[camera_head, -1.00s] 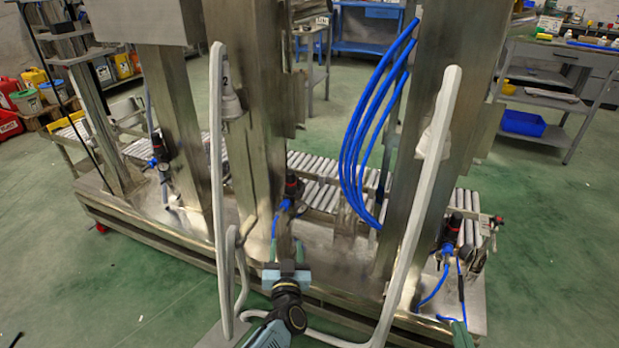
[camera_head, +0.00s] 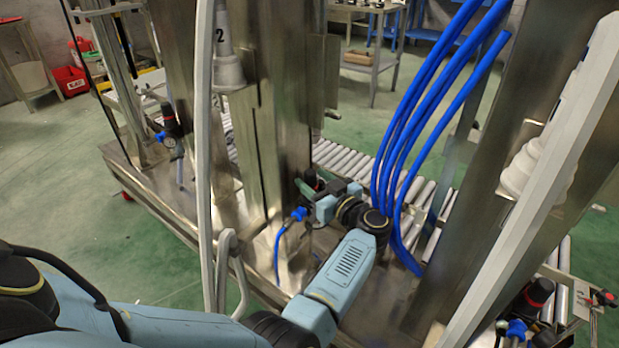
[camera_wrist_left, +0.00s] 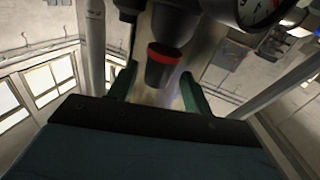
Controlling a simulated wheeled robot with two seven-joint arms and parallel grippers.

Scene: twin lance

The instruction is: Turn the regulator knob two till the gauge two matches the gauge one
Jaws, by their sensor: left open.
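The middle regulator has a black knob with a red ring (camera_head: 312,178), low on the steel post beside a blue fitting and hose. In the left wrist view the knob (camera_wrist_left: 165,62) sits between the two green fingers. My left gripper (camera_head: 313,192) is open around or just short of the knob; contact cannot be told. A round dial gauge (camera_wrist_left: 262,8) shows partly at the top of the wrist view, its red needle visible but its reading cut off. Other regulators stand at left (camera_head: 170,118) and right (camera_head: 538,295); their dials are too small to read. My right gripper is out of view.
Blue hoses (camera_head: 395,140) hang just right of my left gripper. Steel posts and a roller conveyor (camera_head: 345,160) stand close behind. A second white bar (camera_head: 545,195) crosses the right side.

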